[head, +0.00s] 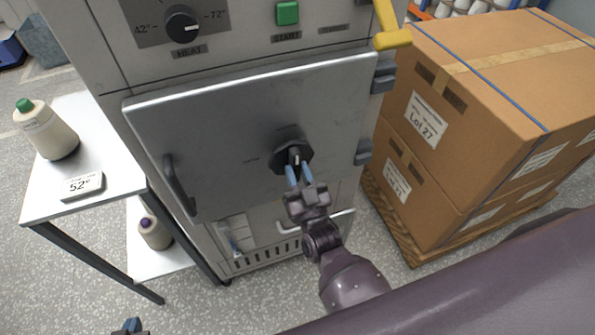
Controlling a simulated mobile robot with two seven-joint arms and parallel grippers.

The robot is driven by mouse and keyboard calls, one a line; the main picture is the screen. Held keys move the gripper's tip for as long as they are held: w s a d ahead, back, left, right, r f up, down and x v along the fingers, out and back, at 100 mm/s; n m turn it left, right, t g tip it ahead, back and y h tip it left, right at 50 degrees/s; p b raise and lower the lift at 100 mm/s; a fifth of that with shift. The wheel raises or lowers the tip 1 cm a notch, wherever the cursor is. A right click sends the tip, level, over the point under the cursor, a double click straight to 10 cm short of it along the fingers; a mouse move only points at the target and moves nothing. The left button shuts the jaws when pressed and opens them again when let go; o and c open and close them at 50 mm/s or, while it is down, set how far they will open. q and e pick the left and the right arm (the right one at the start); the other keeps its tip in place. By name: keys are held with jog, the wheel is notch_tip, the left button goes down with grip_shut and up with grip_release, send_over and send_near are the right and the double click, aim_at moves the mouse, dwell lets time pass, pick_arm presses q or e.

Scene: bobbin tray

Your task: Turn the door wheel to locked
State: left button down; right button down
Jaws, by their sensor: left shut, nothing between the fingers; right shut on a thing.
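The door wheel (280,157) is a dark knob on the grey metal door (215,120) of the cabinet. My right gripper (296,172) has its blue fingers shut on the wheel's grip from the front. Small labels beside the wheel are too small to read. The door looks closed, with a dark handle (178,185) at its left and hinges (364,152) at its right. My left gripper (131,325) shows only in part at the bottom edge, away from the cabinet, shut and empty.
Above the door are a HEAT dial (183,25), a green START button (287,13) and a yellow lever (392,38). Stacked cartons (480,90) on a pallet stand close at the right. A white table (100,195) with a bobbin (48,135) stands at the left.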

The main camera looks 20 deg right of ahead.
jog(key=c, duration=1.2)
grip_release()
jog(key=shift+o, duration=1.1)
jog(key=b+v, duration=0.1)
jog(key=v, duration=0.9)
jog(key=shift+s+f, duration=0.2)
jog(key=shift+s, duration=0.15)
